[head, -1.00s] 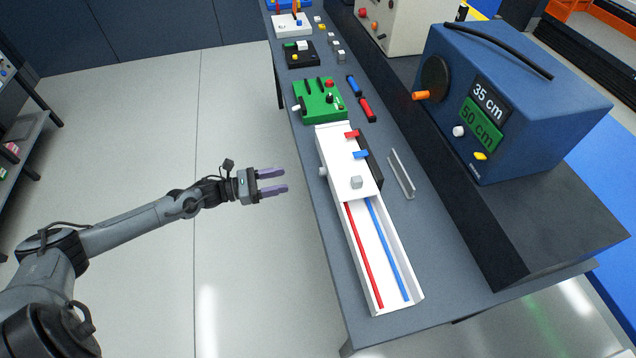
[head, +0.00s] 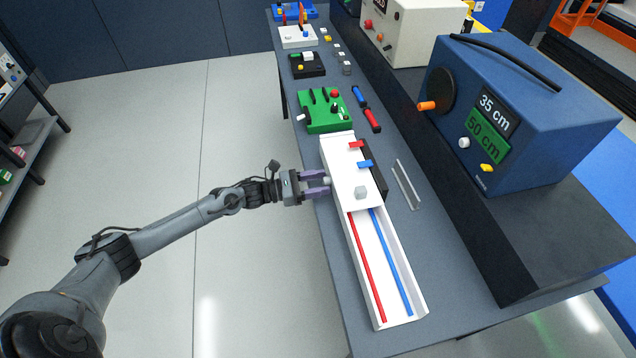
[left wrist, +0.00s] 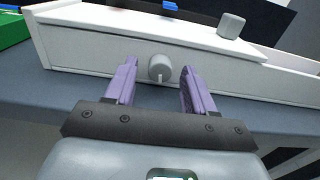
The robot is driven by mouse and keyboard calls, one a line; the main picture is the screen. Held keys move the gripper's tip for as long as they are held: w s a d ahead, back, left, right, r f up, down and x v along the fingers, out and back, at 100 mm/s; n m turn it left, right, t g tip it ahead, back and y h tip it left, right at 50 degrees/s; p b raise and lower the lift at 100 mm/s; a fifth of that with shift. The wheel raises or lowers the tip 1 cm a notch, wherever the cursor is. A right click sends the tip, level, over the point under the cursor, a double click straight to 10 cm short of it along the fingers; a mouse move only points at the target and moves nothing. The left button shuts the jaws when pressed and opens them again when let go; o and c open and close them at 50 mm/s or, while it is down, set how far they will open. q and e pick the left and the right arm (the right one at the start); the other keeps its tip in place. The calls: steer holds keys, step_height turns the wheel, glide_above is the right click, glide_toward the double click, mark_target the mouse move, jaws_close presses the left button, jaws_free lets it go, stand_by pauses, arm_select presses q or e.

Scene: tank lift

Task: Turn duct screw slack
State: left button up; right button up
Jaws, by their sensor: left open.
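The white duct (head: 348,182) lies along the bench, with its front part uncovered, showing a red rod (head: 366,265) and a blue rod (head: 391,262). The duct screw is a light grey knob (left wrist: 160,68) on the duct's side wall, with a small mark on its face. My left gripper (head: 322,184) is open at that side of the duct. In the left wrist view its purple fingers (left wrist: 152,88) stand on either side of the knob, with gaps visible. The knob is partly hidden by the fingers in the head view. My right gripper is out of view.
A grey block (head: 361,192) sits on the duct's cover. A green box (head: 325,112) stands behind the duct. A metal channel (head: 406,184) and a blue machine (head: 510,110) are to the right. The floor left of the bench is clear.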

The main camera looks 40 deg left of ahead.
arm_select(q)
jaws_close()
stand_by(0.4)
